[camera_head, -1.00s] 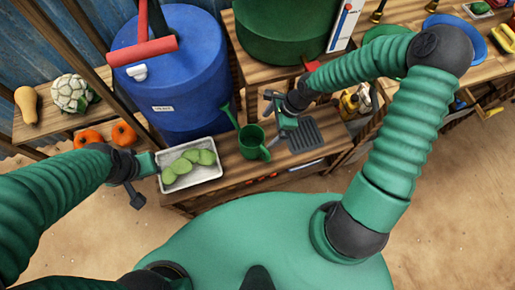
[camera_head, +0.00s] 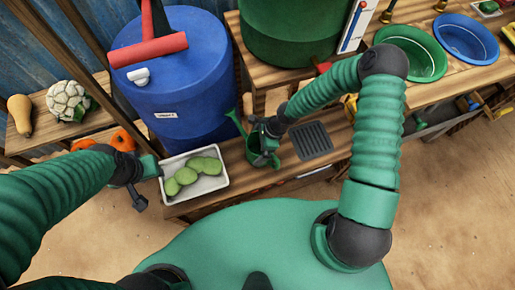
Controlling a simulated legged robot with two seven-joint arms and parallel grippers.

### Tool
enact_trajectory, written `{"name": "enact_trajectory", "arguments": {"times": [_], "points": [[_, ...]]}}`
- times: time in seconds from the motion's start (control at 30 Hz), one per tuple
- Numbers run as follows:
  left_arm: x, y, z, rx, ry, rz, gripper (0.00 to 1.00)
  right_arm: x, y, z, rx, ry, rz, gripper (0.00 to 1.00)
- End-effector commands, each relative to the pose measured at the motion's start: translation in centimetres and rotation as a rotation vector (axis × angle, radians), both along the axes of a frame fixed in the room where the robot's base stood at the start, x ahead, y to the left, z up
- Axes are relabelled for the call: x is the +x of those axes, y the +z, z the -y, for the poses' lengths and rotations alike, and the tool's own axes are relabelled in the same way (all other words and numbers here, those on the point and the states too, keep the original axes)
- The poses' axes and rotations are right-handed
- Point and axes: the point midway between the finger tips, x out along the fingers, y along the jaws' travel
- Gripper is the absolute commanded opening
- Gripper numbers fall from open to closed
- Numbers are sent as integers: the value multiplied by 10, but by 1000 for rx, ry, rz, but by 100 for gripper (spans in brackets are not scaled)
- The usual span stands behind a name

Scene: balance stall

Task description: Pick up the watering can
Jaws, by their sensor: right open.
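The small green watering can (camera_head: 253,157) stands on the wooden bench, just right of the white tray (camera_head: 222,181). Its spout points up and to the left. My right gripper (camera_head: 265,145) is open and over the can's right side, hiding part of it. I cannot tell whether the fingers touch the can. My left gripper (camera_head: 148,182) is at the tray's left edge. Its fingers are too unclear to tell whether they are open or shut.
Several green pieces (camera_head: 186,174) lie in the tray. A blue barrel (camera_head: 190,90) stands behind the can. A dark ribbed grate (camera_head: 313,141) lies right of the can. Green (camera_head: 417,76) and blue basins (camera_head: 466,52) stand at the back right.

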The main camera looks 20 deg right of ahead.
Motion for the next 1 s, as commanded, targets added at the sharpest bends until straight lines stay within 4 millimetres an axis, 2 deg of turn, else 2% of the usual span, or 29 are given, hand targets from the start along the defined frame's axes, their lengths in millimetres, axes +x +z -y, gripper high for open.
{"name": "enact_trajectory", "arguments": {"times": [0.07,0.47,0.77,1.0], "points": [[0,0,0,0,0,0,36,0,0,1,0,-1,0,97],[0,0,0,0,-1,0,36,0,0,0,-1,0,-3,45],[0,1,0,0,-1,0,36,0,3,0,-1,1,-2,43],[0,11,0,0,-1,0,36,0,28,1,-2,1,0,43]]}}
